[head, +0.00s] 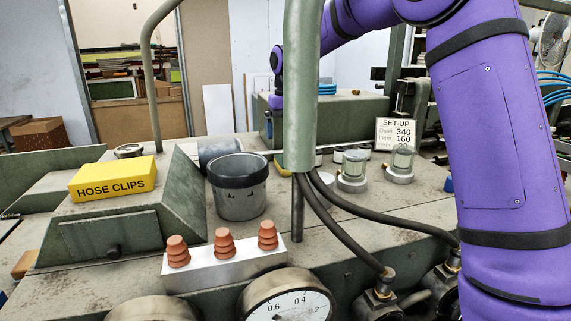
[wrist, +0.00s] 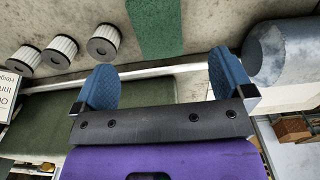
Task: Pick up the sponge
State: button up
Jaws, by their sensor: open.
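The sponge (wrist: 155,28) has a green, rough upper face in the wrist view and is cut off by the top edge. In the head view a small yellow part of it (head: 284,167) shows behind the green post; the rest is hidden. My gripper (wrist: 164,84) is open and empty, its two blue fingers wide apart. In the wrist view the near end of the sponge lies just beyond the fingertips, roughly centred between them. I see no contact.
Three pleated filters (wrist: 63,50) lie left of the sponge in the wrist view, a grey cylinder (wrist: 277,52) right. In the head view a thick green post (head: 301,90) stands in front. A grey pot (head: 238,190) and yellow hose-clips box (head: 113,179) stand left.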

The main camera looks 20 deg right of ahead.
notch_tip(320, 180, down, 5)
jog(key=shift+r, duration=0.2)
jog(key=f, duration=0.5)
jog(key=shift+w+d, duration=0.2)
jog(key=shift+w, duration=0.1)
jog(key=c, duration=1)
